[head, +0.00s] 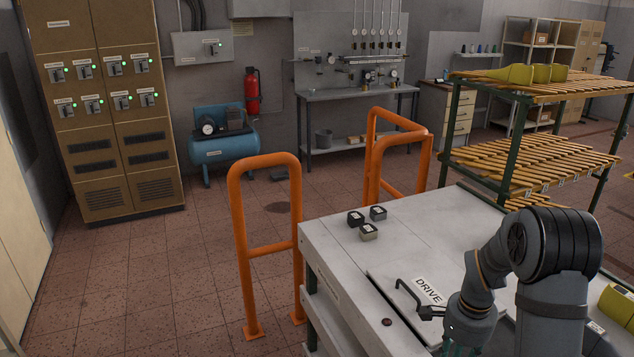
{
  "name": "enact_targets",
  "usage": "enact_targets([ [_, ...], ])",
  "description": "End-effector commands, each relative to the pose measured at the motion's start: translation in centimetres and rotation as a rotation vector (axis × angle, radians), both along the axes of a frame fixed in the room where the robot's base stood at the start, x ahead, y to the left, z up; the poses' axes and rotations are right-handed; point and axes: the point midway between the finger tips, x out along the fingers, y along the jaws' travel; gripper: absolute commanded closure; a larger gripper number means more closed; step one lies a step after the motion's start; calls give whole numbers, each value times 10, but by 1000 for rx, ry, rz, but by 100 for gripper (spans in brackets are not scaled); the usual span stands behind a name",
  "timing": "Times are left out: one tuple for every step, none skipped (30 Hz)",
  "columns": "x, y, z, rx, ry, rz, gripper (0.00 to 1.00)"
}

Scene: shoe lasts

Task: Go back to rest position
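My arm reaches in from the lower right over a pale worktable (325,235). A thin black bent handle (405,291) is just left of the gripper. I cannot tell whether the two touch. No held object is clearly visible.
Several small dark blocks (369,232) sit at the table's far left. A dark round button (387,322) is near the front. Orange guard rails (266,161) stand beyond the table. A slatted rack (520,165) with yellow shoe lasts (510,74) stands behind right. More yellow lasts (618,305) lie right.

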Motion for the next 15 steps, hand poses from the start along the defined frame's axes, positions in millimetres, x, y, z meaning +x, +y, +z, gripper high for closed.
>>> enact_targets([
  [-2,0,-12,2,8,-2,62],
  [-3,0,-19,2,8,-1,62],
  [-2,0,-28,1,7,0,62],
  [-2,0,-34,1,7,-1,62],
  [-2,0,-41,1,7,-1,62],
  [-2,0,-49,2,6,-1,62],
  [-2,0,-56,1,7,-1,62],
  [-2,1,-62,1,7,-1,62],
  [-2,0,-70,2,6,-1,62],
  [-2,0,-75,1,5,-2,62],
  [-1,0,-71,1,3,-25,62],
  [-1,0,-68,1,1,-63,62],
  [-1,0,-68,1,1,-88,62],
  [-1,1,-68,1,1,-111,62],
  [-1,0,-69,0,2,-140,62],
])
